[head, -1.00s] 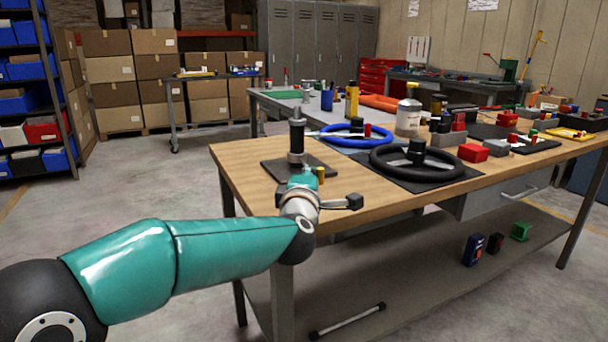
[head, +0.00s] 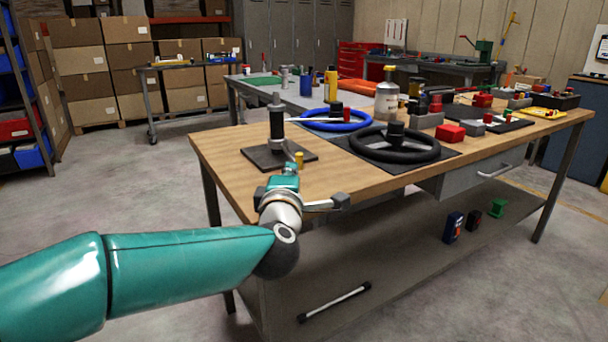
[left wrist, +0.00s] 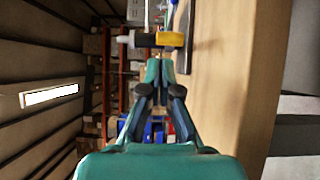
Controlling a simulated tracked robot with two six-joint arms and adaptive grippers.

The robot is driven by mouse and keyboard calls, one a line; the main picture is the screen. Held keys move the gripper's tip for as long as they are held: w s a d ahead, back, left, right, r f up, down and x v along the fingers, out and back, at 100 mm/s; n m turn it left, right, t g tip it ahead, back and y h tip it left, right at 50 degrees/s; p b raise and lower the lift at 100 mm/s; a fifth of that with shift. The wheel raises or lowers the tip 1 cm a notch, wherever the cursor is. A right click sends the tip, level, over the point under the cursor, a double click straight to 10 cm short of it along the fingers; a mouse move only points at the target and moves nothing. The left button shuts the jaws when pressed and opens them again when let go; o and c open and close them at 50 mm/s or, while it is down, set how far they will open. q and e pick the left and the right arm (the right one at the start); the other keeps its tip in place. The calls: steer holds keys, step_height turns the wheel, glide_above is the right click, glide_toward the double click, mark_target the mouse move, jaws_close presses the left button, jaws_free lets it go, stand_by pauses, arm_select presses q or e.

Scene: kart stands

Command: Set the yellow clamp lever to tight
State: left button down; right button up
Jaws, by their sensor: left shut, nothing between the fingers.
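The yellow clamp lever (head: 299,159) shows as a small upright yellow piece at the front right of a dark upright post (head: 277,128) on a black base plate (head: 262,156), on the near left of the wooden bench. My left gripper (head: 290,168) is just in front of the yellow piece, shut and empty. In the left wrist view, the shut fingertips (left wrist: 158,64) point at the yellow piece (left wrist: 171,40), with a small gap seeming to remain. A black and white part shows beside it. Whether they touch is not certain, nor is the lever's setting. My right gripper is out of view.
A black steering wheel (head: 395,144) and a blue one (head: 337,119) lie to the right of the post.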

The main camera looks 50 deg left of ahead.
arm_select(q)
steer(key=shift+w+d+p, duration=0.15)
steer(key=shift+d+p, duration=0.05)
steer(key=shift+d, duration=0.9)
steer(key=shift+w+d+p, duration=0.1)
steer(key=shift+d+p, duration=0.1)
steer(key=shift+d, duration=0.85)
